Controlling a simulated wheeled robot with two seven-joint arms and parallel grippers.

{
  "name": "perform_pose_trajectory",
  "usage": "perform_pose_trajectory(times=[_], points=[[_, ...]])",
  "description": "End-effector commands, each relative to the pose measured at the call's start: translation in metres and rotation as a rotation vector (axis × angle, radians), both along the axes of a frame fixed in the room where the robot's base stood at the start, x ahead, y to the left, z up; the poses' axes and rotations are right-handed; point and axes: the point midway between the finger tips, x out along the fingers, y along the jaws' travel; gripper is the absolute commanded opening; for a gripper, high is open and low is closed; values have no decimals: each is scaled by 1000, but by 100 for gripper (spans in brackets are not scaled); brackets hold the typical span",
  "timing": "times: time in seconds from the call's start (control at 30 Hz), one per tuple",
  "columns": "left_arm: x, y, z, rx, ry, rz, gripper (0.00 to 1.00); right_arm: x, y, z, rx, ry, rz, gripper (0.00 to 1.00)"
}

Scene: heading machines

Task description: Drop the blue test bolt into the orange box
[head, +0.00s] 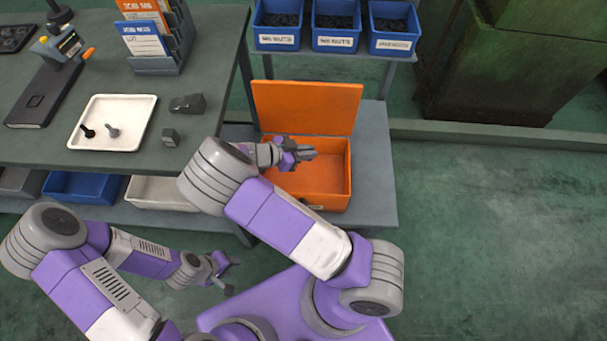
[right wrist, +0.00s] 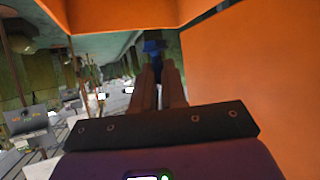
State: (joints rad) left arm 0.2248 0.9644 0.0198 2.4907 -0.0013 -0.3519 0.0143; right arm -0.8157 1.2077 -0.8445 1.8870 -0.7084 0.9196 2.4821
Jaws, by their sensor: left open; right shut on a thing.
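The orange box (head: 341,190) stands on a grey bench with its orange lid (head: 307,103) raised at the back. My right gripper (head: 308,154) is over the box opening. In the right wrist view its fingers (right wrist: 158,75) are shut on the blue test bolt (right wrist: 152,47), of which a small blue part shows at the tips. The bolt cannot be made out in the head view. Orange walls of the box or lid fill the top and right of the wrist view. My left gripper (head: 228,276) is open and empty, low at the left, away from the box.
A white tray (head: 90,139) with a black bolt (head: 87,131) and a grey bolt (head: 112,131) lies on the left table. Blue bins (head: 335,42) of dark parts stand behind the lid. A green machine (head: 510,70) is at the back right. Floor at right is clear.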

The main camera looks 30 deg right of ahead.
Motion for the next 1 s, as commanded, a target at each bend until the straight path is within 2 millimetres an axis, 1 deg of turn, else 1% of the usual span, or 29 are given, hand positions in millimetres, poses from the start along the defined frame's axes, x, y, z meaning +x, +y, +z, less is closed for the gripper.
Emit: perform_pose_trajectory(times=[0.43,0.57,0.8,0.83,1.0], points=[[0,0,-31,0,0,0,43,0,0,-50,0,1,2,0],[0,0,-34,0,0,0,43,0,0,-56,0,1,3,0],[0,0,-33,0,0,0,43,0,0,-56,0,1,3,0],[0,0,-33,0,0,0,43,0,0,-56,0,1,3,15],[0,0,-33,0,0,0,43,0,0,-56,0,1,3,41]])
